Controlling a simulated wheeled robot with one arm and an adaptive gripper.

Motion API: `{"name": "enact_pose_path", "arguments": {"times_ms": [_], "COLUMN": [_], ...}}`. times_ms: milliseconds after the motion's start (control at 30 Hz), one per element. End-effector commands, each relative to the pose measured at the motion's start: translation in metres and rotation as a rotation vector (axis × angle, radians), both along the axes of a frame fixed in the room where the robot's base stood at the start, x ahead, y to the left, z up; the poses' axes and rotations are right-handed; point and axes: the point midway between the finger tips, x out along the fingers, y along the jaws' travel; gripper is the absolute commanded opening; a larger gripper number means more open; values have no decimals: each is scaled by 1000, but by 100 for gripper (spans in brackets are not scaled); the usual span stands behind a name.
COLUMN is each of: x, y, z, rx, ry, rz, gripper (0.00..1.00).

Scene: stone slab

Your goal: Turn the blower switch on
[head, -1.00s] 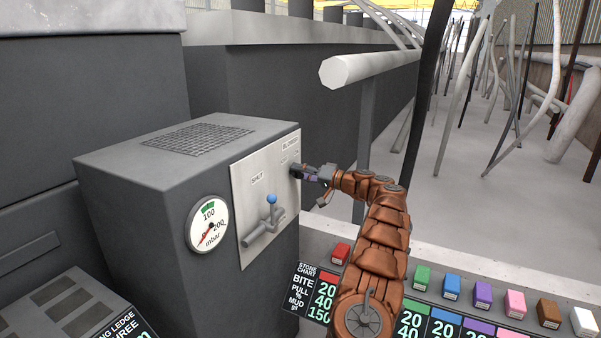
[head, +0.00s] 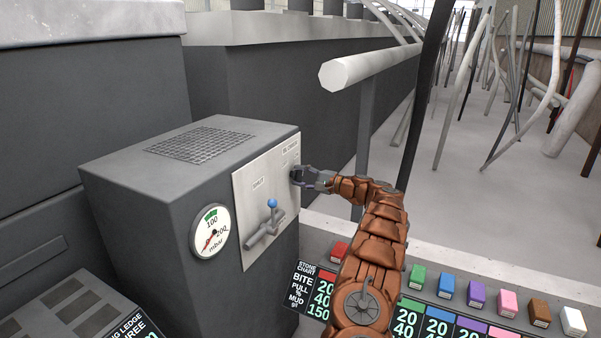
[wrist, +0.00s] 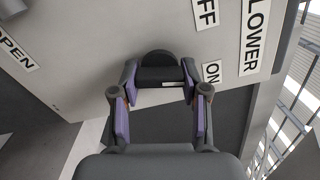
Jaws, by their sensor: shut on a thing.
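The blower switch is a dark round knob (wrist: 158,60) with a black grip bar carrying a white mark. It is on the pale panel (head: 246,196) of a grey cabinet, under a BLOWER label (wrist: 255,38). An OFF label (wrist: 206,13) and an ON label (wrist: 211,73) are printed beside it. In the wrist view the bar lies between the purple-padded fingers of my gripper (wrist: 159,82), which is shut on it. The white mark is on the bar's right part, on the side of the ON label. In the head view my gripper (head: 300,178) partly hides the knob.
A lever with a blue ball (head: 272,203) sits on the same panel, left of and below my gripper. A round pressure gauge (head: 212,231) is on the cabinet's front. Coloured blocks and a chart board (head: 312,288) lie below my arm. A pale rail (head: 372,68) stands behind.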

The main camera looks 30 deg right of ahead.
Motion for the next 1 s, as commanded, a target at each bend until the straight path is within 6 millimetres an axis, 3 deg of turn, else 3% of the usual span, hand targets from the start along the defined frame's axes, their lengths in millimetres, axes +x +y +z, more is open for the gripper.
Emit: {"name": "enact_pose_path", "arguments": {"times_ms": [500,1000], "x": [-1,0], "y": [0,1], "z": [-1,-2], "rx": [306,373], "ry": [186,225], "rz": [-1,0], "gripper": [10,10]}}
